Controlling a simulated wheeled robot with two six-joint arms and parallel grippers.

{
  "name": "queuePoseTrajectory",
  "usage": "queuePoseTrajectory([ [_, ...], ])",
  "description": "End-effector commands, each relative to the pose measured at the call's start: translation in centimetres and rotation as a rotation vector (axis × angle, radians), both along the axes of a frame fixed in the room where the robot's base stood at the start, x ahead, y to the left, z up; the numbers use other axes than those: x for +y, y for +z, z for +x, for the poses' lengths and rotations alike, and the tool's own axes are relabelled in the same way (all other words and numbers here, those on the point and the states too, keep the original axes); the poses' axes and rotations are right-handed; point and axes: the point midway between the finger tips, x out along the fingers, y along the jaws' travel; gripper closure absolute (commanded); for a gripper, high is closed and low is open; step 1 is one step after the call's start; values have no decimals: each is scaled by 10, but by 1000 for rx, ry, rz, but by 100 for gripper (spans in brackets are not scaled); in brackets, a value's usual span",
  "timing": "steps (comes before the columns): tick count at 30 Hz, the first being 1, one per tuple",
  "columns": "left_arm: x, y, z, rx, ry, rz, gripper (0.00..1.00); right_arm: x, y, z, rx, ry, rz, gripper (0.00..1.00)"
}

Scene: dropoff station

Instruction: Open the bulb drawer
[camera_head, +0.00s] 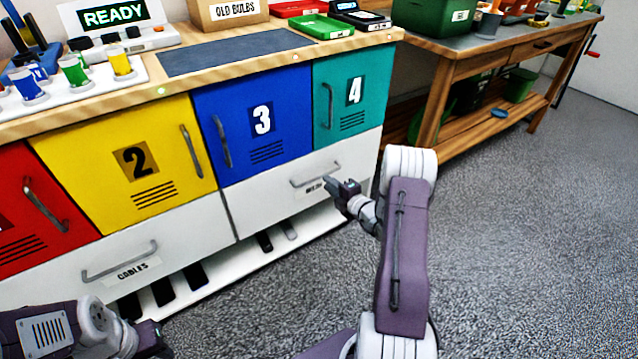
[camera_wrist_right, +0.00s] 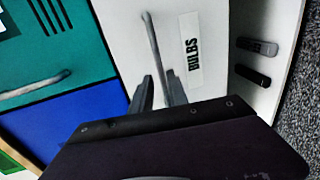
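The bulb drawer (camera_head: 268,198) is the white drawer below the blue and teal doors; its front looks flush with the cabinet. Its grey bar handle (camera_head: 312,180) has a BULBS label below, partly hidden by my right gripper. My right gripper (camera_head: 338,184) is at the right end of this handle. In the right wrist view my right gripper (camera_wrist_right: 158,92) has its two fingers apart. The handle (camera_wrist_right: 150,40) runs down toward the fingers, and its lower end is hidden there. I cannot tell whether they touch. My left gripper (camera_head: 152,342) is low at the left, its fingers unclear.
The cables drawer (camera_head: 190,240) with its own handle is to the left. Red, yellow (camera_head: 125,165), blue (camera_head: 250,115) and teal (camera_head: 350,95) doors sit above the drawers. A wooden workbench (camera_head: 450,75) stands at the back right. The grey floor (camera_head: 530,220) is clear at the right.

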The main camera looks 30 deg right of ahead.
Motion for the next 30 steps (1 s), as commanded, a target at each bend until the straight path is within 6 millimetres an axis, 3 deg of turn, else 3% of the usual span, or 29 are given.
queuePoseTrajectory([
  [1, 0, -14, 0, 0, 0, 0, 64, 2, -9, 11, -3, 5, -4, 80],
  [3, 0, -21, 0, 1, 0, 0, 64, 3, -12, 26, -4, 4, -3, 80],
  [10, 0, -35, 0, 1, 0, 0, 64, 5, -15, 57, -1, 2, -1, 80],
  [19, 0, -35, 0, 1, 0, 0, 64, 5, -13, 61, 0, 0, 0, 80],
  [21, 0, -35, 0, 1, 0, 0, 64, 5, -13, 61, 0, 1, -1, 100],
  [30, 0, -35, 0, 1, 0, 0, 64, 5, -13, 61, 0, 1, -1, 100],
])
